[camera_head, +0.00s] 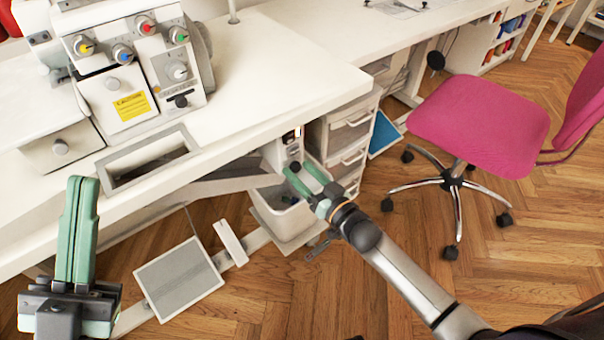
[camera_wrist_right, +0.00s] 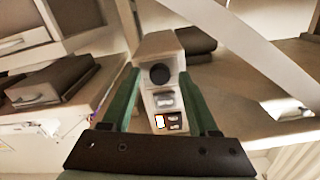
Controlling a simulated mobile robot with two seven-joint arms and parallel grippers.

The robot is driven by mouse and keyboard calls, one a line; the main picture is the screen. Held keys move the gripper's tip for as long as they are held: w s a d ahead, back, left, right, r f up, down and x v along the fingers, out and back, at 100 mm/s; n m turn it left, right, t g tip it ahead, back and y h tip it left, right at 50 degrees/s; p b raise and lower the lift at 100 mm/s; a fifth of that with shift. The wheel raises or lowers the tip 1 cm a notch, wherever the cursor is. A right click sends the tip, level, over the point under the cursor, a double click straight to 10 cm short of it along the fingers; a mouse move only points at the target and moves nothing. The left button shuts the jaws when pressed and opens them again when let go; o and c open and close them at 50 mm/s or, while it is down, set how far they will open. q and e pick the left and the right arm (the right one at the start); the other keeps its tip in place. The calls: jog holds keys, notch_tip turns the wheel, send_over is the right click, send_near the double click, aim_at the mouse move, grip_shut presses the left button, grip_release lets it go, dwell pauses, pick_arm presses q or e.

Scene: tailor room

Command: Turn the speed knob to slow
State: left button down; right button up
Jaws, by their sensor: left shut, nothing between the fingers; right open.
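A light grey control box (camera_head: 283,151) hangs under the table's front edge. In the right wrist view, the box (camera_wrist_right: 147,50) shows a round black knob (camera_wrist_right: 160,74), a grey switch part (camera_wrist_right: 164,99) and small rocker buttons (camera_wrist_right: 175,121) on its face. The knob's setting marks are too small to read. My right gripper (camera_head: 304,172) is open in front of the box. In the wrist view its green fingers (camera_wrist_right: 159,82) stand on either side of the knob, with no clear contact. My left gripper (camera_head: 85,182) is shut and empty, upright at the lower left.
A sewing machine (camera_head: 130,72) with coloured dials stands on the white table (camera_head: 270,70). A bin (camera_head: 285,215) is below the box and drawers (camera_head: 349,130) stand to its right. A foot pedal (camera_head: 179,279) lies on the floor; a pink chair (camera_head: 480,120) is at right.

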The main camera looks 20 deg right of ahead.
grip_shut()
dwell(0.5)
